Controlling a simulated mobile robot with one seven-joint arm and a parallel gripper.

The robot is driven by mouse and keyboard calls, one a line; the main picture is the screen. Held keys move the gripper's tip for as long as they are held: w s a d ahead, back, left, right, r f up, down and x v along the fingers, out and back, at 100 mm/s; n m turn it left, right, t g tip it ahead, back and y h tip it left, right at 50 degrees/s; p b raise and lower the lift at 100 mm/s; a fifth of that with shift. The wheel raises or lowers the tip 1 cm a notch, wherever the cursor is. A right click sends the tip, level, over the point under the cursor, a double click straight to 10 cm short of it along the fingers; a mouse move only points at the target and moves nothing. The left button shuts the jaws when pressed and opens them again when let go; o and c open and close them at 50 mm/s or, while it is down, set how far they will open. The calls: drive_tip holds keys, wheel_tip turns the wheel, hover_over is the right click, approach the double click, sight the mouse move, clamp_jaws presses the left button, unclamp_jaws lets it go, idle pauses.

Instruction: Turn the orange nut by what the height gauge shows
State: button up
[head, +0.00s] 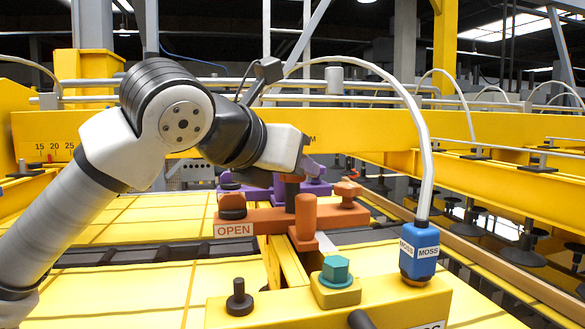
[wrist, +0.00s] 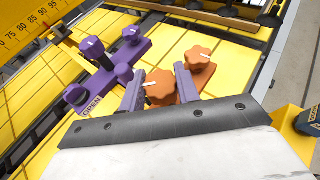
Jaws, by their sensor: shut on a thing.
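An orange lobed nut (wrist: 160,88) with a white mark sits between the two purple-grey fingers of my gripper (wrist: 160,90) in the wrist view. My gripper is shut on it. In the head view my gripper (head: 297,172) is over the orange bar (head: 262,218) labelled OPEN, and its fingers largely hide the nut. A second orange lobed nut (wrist: 198,57) stands beside it; it also shows in the head view (head: 348,189). The height gauge scale (head: 55,147) is on the yellow beam at left, with a small red pointer near 15 to 20, too small to read exactly.
A purple bar with knobs (wrist: 103,75) lies behind the orange one. In front are a teal hex nut (head: 335,268), a black knob (head: 239,298) and a blue block (head: 418,254) labelled MOSS with a white hose. Yellow slats (head: 120,290) lie at left.

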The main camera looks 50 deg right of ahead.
drive_tip(key=m+g+p, duration=0.2)
drive_tip(key=m+g, duration=0.1)
drive_tip(key=m+g+p, duration=0.1)
drive_tip(key=g, duration=0.1)
drive_tip(key=shift+w+r+y, duration=0.1)
drive_tip(key=shift+r+y, duration=0.2)
drive_tip(key=shift+y, duration=0.1)
drive_tip(key=shift+f+m+g+y+p, duration=0.15)
drive_tip(key=shift+m+g+y+p, duration=0.95)
drive_tip(key=shift+m+g, duration=1)
drive_tip(key=shift+f, duration=0.1)
drive_tip(key=o, duration=1)
drive_tip(key=b+v, duration=0.3)
drive_tip(key=v, duration=1)
drive_tip(key=shift+w+a, duration=0.2)
drive_tip(key=shift+w, duration=0.05)
